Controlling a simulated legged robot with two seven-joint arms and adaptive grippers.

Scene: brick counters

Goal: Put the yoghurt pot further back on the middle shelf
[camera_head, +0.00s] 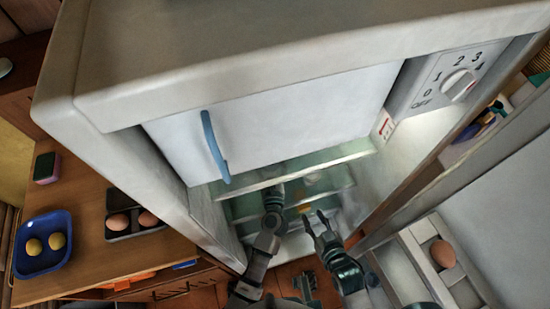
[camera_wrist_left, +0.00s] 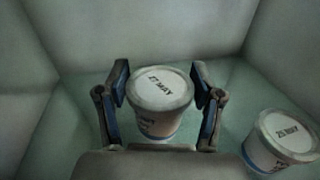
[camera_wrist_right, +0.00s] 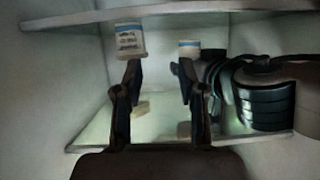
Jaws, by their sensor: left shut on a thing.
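A white yoghurt pot (camera_wrist_left: 160,88) with a lid that seems to read 27 MAY sits between the fingers of my left gripper (camera_wrist_left: 162,95), which is shut on it. A second, similar pot (camera_wrist_left: 282,138) stands to the right, apart from the gripper. In the right wrist view, one white pot (camera_wrist_right: 189,50) shows beside my left arm and another pot (camera_wrist_right: 130,40) shows further left. My right gripper (camera_wrist_right: 160,75) is open and empty in front of the fridge shelves; it also shows in the head view (camera_head: 322,222). In the head view, the left gripper's fingertips are unclear inside the fridge.
The freezer door (camera_head: 270,120) overhangs the opening. The fridge door at right holds an egg (camera_head: 443,254).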

